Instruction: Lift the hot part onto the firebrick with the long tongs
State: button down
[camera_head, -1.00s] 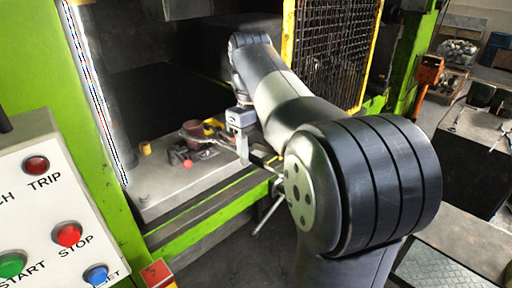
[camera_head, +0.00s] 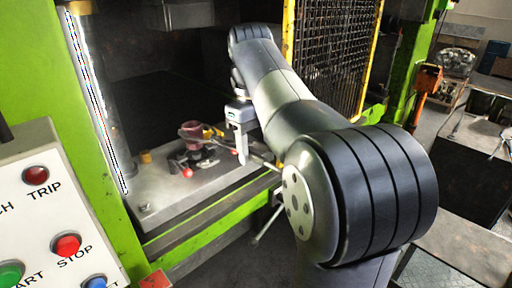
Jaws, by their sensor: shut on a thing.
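My gripper (camera_head: 241,146) is at the press bed, shut on the long tongs (camera_head: 262,162), whose thin handles stick out to the right of the fingers, partly behind my arm. The tongs' far end reaches left to a dull reddish round part (camera_head: 192,130), which I take for the hot part. It is above dark fixture pieces on the bed; I cannot tell whether the tongs' jaws grip it or whether it touches what is below. I cannot make out the firebrick for certain.
The grey press bed (camera_head: 160,198) has a small yellow piece (camera_head: 146,157) and a red knob (camera_head: 187,173). Green press frame (camera_head: 105,120) stands left, a yellow-edged mesh guard (camera_head: 335,50) right. A control panel (camera_head: 45,215) fills the lower left. A dark table (camera_head: 470,165) stands at right.

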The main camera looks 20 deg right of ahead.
jog(key=shift+r, duration=0.1)
jog(key=s+d+b, duration=0.1)
jog(key=s+d, duration=0.1)
jog(key=s, duration=0.5)
jog(key=s+d+b, duration=0.1)
jog(key=s+d, duration=0.2)
jog(key=s, duration=0.5)
jog(key=shift+d, duration=0.25)
dwell(0.3)
